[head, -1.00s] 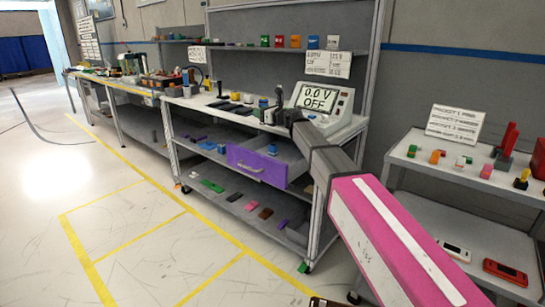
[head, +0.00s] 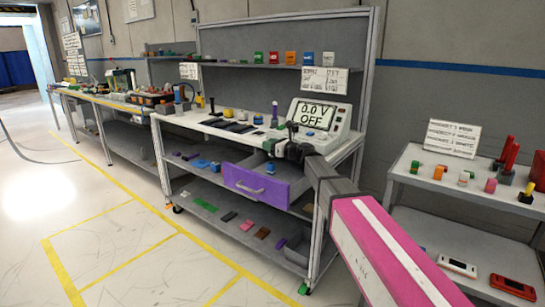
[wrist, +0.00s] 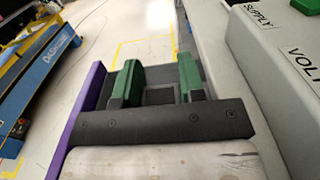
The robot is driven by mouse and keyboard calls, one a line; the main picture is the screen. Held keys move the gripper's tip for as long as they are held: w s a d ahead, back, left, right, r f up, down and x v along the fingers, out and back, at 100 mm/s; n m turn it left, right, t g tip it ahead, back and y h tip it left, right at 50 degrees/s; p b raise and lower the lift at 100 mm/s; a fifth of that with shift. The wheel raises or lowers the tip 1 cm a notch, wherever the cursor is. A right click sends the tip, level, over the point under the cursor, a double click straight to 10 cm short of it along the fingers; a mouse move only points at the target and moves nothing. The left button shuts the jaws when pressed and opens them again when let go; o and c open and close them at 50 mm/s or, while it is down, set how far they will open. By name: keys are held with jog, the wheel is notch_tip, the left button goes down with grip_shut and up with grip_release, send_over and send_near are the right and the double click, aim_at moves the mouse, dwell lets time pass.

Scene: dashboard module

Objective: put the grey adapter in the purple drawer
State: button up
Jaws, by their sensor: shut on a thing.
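The purple drawer (head: 258,184) is pulled out under the bench top, with its grey inside partly visible from above. Its purple front also shows at the left of the wrist view (wrist: 84,112). My gripper (head: 279,146) is at the bench's front edge, above the back part of the open drawer. In the wrist view, its green fingers (wrist: 160,84) stand apart with a dark grey piece, which I take for the grey adapter (wrist: 160,96), between them. The adapter's outline is hard to tell from the grey drawer behind. In the head view, the gripper hides it.
The power supply (head: 322,116), reading 0.0 V OFF, stands on the bench close beside my gripper. Several small parts lie on the lower shelf (head: 230,216). A side rack (head: 470,190) with coloured pieces stands at the right. The floor in front is clear.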

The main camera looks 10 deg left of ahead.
jog(key=shift+d+f, duration=0.4)
jog(key=shift+d, duration=0.15)
jog(key=shift+f, duration=1.95)
jog(key=shift+s+f, duration=0.1)
jog(key=shift+f, duration=0.35)
jog(key=shift+f, duration=0.2)
jog(key=o, duration=0.9)
jog(key=shift+f, duration=0.1)
jog(key=shift+r, duration=0.6)
jog(key=v, duration=0.7)
jog(key=shift+d+r, duration=0.15)
jog(key=shift+d, duration=0.1)
